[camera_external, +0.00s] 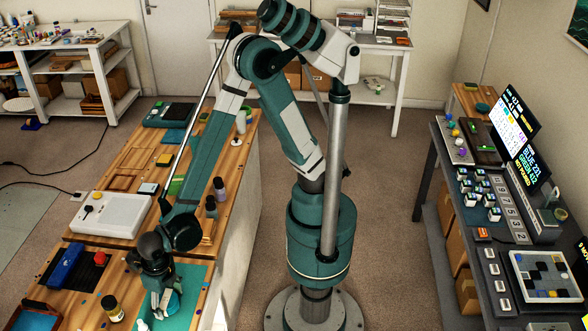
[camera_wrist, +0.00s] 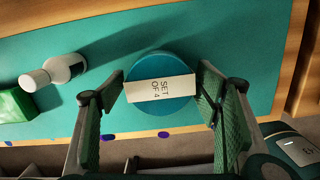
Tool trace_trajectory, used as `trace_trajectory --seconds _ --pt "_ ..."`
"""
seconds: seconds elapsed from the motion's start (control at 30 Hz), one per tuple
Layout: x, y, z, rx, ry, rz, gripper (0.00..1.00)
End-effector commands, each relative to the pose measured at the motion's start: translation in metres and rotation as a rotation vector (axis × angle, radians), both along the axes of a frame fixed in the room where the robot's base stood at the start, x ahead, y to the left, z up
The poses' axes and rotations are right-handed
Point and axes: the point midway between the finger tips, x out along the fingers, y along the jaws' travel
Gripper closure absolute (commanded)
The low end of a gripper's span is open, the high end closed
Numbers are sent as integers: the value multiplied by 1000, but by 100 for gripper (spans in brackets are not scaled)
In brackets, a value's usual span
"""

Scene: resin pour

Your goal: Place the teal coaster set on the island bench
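The teal coaster set (camera_wrist: 162,112) is a round stack with a white band reading "SET OF 4". It lies over a teal mat (camera_wrist: 230,35) in the wrist view. My gripper (camera_wrist: 161,82) has one finger on each side of the set, with the fingertips close to its edges. I cannot tell whether they press on it or whether the set touches the mat. In the external view my gripper (camera_external: 164,302) points down beside the set (camera_external: 173,304) at the front of the wooden bench. The fingers hide part of it.
A white bottle (camera_wrist: 66,68) and a green block (camera_wrist: 15,105) are left of the set in the wrist view. A dark bench (camera_external: 470,245) with a screen and trays is at the right, across open floor.

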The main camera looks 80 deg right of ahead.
Motion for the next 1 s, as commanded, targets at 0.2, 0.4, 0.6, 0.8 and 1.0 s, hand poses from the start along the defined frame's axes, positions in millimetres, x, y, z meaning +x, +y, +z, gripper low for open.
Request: trace_trajectory --seconds 0.2,0.4,0.6,0.8,1.0 --pt "0 0 0 0 0 0 34" --pt "0 0 1 0 0 0 34" --pt "-1 0 9 0 0 0 34" --pt "-2 0 27 0 0 0 34" --pt "-4 0 53 0 0 0 34"
